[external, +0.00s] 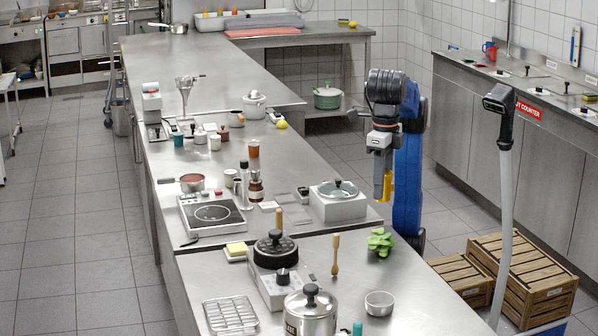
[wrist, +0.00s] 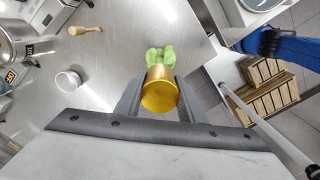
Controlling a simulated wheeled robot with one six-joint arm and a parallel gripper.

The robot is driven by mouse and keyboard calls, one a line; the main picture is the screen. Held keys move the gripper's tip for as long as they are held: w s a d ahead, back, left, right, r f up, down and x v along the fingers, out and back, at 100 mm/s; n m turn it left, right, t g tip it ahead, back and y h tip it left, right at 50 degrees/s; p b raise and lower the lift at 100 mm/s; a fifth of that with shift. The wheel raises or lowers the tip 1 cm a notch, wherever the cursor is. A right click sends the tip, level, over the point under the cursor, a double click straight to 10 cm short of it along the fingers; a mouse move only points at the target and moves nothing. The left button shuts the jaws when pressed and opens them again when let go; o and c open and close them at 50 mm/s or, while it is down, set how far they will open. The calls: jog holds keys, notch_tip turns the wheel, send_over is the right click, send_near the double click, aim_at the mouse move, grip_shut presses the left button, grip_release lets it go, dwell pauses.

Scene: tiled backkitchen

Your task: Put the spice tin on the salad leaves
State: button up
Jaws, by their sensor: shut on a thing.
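My gripper (external: 383,186) points down at the right edge of the steel counter and is shut on the spice tin. The spice tin (wrist: 160,92) is a golden yellow cylinder, seen end-on between the two fingers in the wrist view; a yellow part of it (external: 388,184) also shows in the external view. The salad leaves (external: 381,242) are a green bunch lying on the counter near its right edge, below my gripper. In the wrist view the salad leaves (wrist: 160,55) show just beyond the tin, partly hidden by it. The tin is held above the counter, apart from the leaves.
A small metal bowl (external: 379,303) and a wooden brush or pestle (external: 335,256) are near the leaves. A lidded pot (external: 311,310) stands at the front. A grey post with a black head (external: 502,150) rises on the right near wooden crates (external: 520,275). Bare counter surrounds the leaves.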

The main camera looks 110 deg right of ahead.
jog(key=shift+s+f, duration=0.25)
jog(key=shift+f, duration=0.05)
jog(key=shift+a+f, duration=0.1)
jog(key=shift+f, duration=4.5)
jog(key=shift+f, duration=0.15)
jog(key=o, duration=1.1)
notch_tip(320, 180, up, 12)
jog(key=shift+r, duration=0.15)
